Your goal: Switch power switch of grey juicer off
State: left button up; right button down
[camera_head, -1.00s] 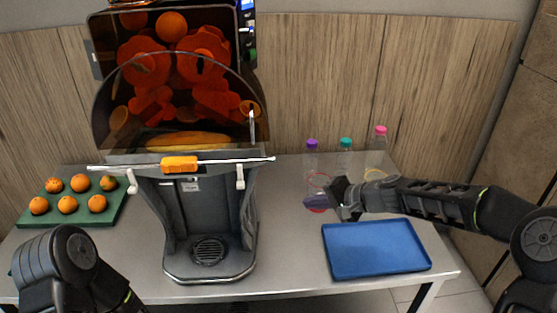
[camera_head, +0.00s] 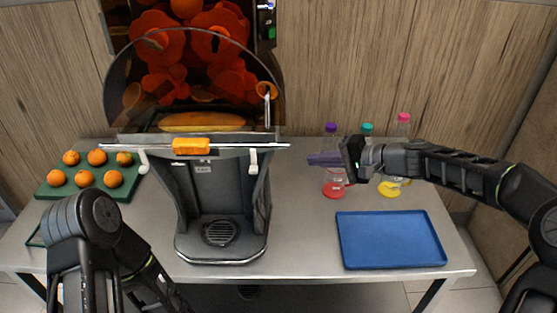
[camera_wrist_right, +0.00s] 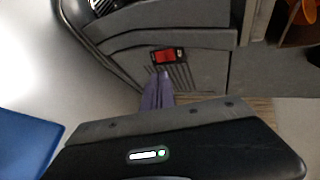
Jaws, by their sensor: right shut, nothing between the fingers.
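The grey juicer (camera_head: 190,190) stands on the table, with oranges and peel behind its dark transparent cover. Its red power switch (camera_wrist_right: 165,56) shows in the right wrist view, in a dark frame on the grey housing. I cannot see the switch in the head view. My right gripper (camera_head: 312,159) is to the right of the juicer, its purple fingers together and empty, pointing at it. In the right wrist view the fingertips (camera_wrist_right: 163,76) appear just below the switch; whether they touch the housing I cannot tell. My left arm is at lower left, its gripper out of sight.
A blue tray (camera_head: 390,240) lies on the table at the right. Several bottles with coloured caps, one purple (camera_head: 330,127), stand behind my right gripper. A green tray (camera_head: 130,190) with several oranges is at the left. The table between juicer and blue tray is clear.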

jog(key=p+x, duration=0.2)
jog(key=x, duration=1)
jog(key=shift+a, duration=0.3)
jog(key=shift+f, duration=0.2)
jog(key=b, duration=0.4)
jog(key=shift+w+a+f+y, duration=0.1)
jog(key=shift+a+f+y, duration=0.05)
jog(key=shift+y, duration=0.25)
